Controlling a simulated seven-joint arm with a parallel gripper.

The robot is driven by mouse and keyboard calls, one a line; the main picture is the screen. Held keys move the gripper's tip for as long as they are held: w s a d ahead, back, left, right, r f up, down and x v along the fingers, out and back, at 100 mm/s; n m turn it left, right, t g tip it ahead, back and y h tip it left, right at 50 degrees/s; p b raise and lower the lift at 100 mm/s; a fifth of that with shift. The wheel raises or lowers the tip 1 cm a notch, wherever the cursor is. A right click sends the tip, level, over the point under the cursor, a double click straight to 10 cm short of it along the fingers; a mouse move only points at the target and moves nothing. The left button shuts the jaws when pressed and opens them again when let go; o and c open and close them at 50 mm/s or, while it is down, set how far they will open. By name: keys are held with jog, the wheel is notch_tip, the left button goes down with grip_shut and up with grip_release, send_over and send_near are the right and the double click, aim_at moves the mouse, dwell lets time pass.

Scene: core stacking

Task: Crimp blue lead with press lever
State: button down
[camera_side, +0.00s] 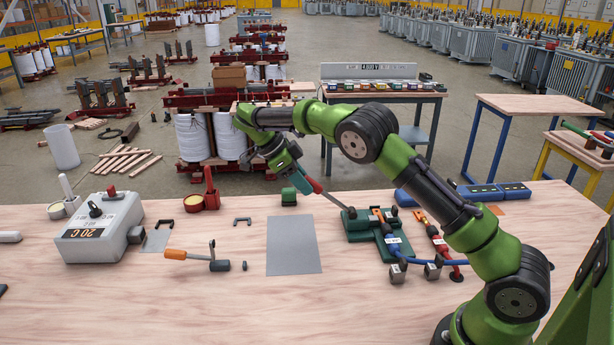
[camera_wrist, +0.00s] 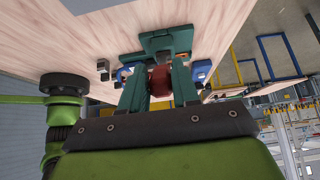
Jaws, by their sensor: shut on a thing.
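The green crimping press (camera_side: 362,226) stands on the bench right of centre. Its lever (camera_side: 333,200) slants up to the left from the press and ends in a red handle. My gripper (camera_side: 305,180) is shut on that red handle, which also shows between the two teal fingers in the wrist view (camera_wrist: 160,80). The blue lead (camera_side: 391,243) lies at the right side of the press, with its orange-tipped end toward the press. Its blue cable runs to the right. I cannot tell how deep its end sits in the press. A red lead (camera_side: 437,239) lies farther right, apart from the press.
A grey mat (camera_side: 294,245) lies bare left of the press. Small metal blocks (camera_side: 397,273) sit in front of the leads. A blue case (camera_side: 480,193) is behind.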

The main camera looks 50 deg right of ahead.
jog(key=shift+w+a+f, duration=0.3)
jog(key=shift+f, duration=0.3)
jog(key=shift+f, duration=0.1)
jog(key=shift+w+a+f, duration=0.2)
jog(key=shift+f, duration=0.35)
jog(key=c, duration=0.8)
grip_release()
jog(key=shift+o, duration=0.2)
jog(key=shift+r, duration=0.1)
